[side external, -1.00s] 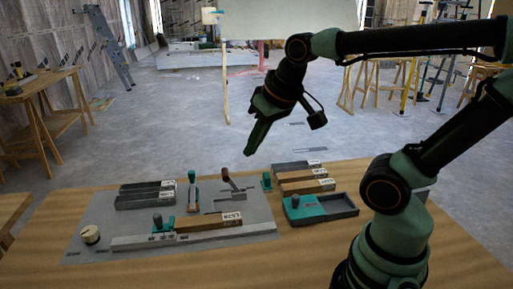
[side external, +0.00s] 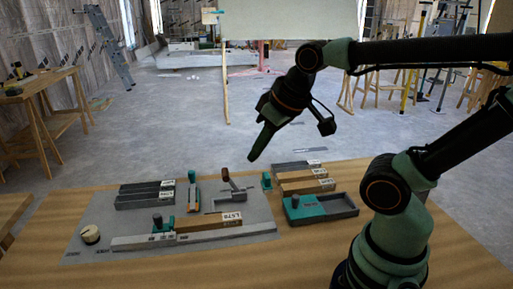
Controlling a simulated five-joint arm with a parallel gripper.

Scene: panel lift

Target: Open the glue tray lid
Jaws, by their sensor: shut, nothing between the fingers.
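The glue tray (side external: 342,206) is a dark grey shallow box on the right of the work board. Its teal lid (side external: 306,211), with a dark round knob (side external: 295,201), covers the left part of the tray. The right part is uncovered. My gripper (side external: 250,158) is shut and empty. It hangs in the air above and to the left of the tray, pointing down, apart from everything on the table.
Stacked bars with white labels (side external: 304,180) lie just behind the tray. A small teal piece (side external: 266,181), a lever clamp (side external: 227,182) and a teal-handled tool (side external: 192,190) stand left of it. A wooden labelled strip (side external: 205,223) and grey rail lie in front. A round knob (side external: 90,234) is at far left.

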